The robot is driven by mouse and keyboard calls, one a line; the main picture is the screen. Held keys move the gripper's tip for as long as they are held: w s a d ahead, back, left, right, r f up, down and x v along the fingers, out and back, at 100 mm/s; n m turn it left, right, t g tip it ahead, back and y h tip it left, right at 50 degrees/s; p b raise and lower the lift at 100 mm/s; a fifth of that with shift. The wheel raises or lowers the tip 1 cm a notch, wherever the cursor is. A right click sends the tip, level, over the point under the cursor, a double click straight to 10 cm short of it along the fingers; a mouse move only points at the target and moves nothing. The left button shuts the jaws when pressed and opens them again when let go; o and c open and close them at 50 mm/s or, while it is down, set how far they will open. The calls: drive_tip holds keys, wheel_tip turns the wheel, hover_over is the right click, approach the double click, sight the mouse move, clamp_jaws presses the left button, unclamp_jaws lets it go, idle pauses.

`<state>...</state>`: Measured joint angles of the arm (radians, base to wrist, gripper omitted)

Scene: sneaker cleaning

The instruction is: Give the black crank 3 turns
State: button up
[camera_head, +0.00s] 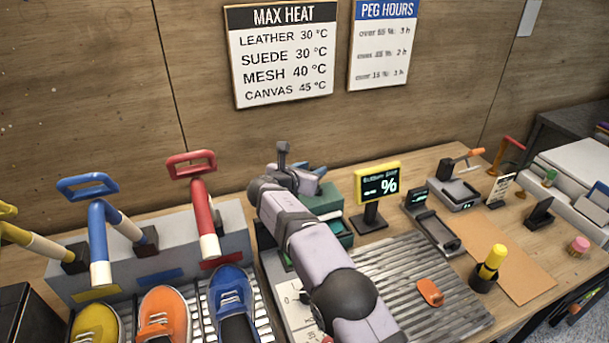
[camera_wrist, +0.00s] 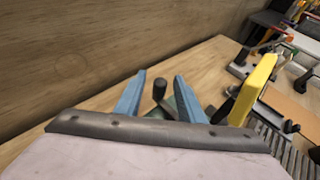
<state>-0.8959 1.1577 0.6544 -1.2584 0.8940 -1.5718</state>
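The black crank (camera_wrist: 159,90) shows in the wrist view as a dark upright knob on a dark arm, above a green housing (camera_wrist: 184,98). My gripper (camera_wrist: 156,80) has two blue fingers, set apart, one on each side of the knob in this view. A gap shows between the knob and each finger, so it is not gripped. My wrist hides most of the crank's arm and hub.
A yellow-framed display (camera_head: 378,186) stands just right of the green housing. Blue (camera_head: 98,235) and red (camera_head: 203,215) handled posts and several sneakers are at the left. A ribbed grey mat (camera_head: 400,270) holds an orange object (camera_head: 430,292). The wooden wall is close behind.

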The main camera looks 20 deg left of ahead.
drive_tip(key=shift+b+v, duration=1.15)
drive_tip(key=shift+v, duration=1.9)
